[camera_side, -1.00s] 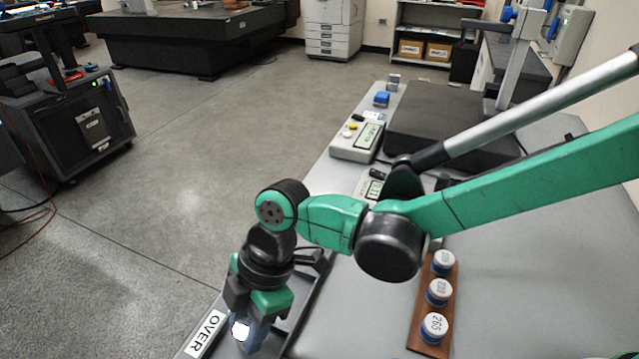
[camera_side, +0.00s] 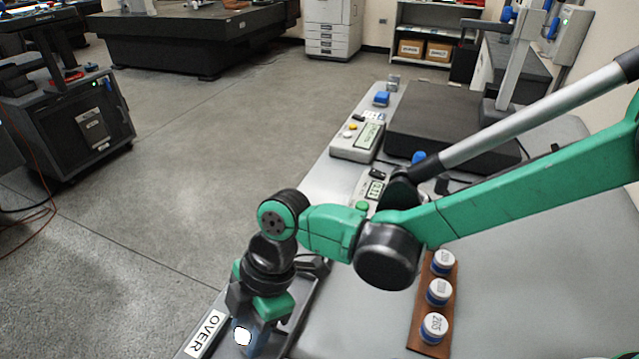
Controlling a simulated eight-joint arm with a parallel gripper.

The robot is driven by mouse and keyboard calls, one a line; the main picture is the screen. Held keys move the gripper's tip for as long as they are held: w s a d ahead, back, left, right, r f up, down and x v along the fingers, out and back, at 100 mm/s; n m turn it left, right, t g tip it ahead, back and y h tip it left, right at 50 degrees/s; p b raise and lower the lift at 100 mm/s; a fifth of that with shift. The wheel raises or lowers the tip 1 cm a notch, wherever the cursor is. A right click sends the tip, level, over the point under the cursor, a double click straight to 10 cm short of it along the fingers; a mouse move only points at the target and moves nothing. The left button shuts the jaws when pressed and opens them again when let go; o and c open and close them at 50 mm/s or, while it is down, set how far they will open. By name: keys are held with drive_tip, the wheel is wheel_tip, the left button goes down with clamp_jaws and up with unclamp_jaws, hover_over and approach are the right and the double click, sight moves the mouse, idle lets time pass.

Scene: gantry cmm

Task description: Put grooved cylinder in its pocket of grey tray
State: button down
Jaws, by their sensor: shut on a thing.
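My gripper (camera_side: 246,335) points down at the bottom of the view, over the grey tray (camera_side: 303,309) with its "OVER" label (camera_side: 205,334). It is shut on the grooved cylinder (camera_side: 242,336), which shows as a small bright white patch between the blue-grey fingers. The cylinder's grooves and lower end are not clear. The tray's pockets are mostly hidden behind my gripper and wrist, and I cannot tell whether the cylinder touches the tray.
A wooden strip (camera_side: 416,335) with three white-and-blue round pieces stands right of the tray. Behind it are a handheld meter (camera_side: 357,140), a small display box (camera_side: 373,188) and a dark granite block (camera_side: 440,125). Bare grey tabletop (camera_side: 350,310) lies between tray and strip.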

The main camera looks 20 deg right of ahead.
sight(250, 331)
drive_tip(key=shift+f, duration=0.25)
idle(0.3)
drive_tip(key=shift+c, duration=1.9)
unclamp_jaws()
drive_tip(key=shift+o, duration=0.2)
drive_tip(key=o, duration=0.3)
drive_tip(key=shift+o, duration=0.2)
drive_tip(key=shift+r, duration=0.1)
drive_tip(key=shift+r, duration=3.45)
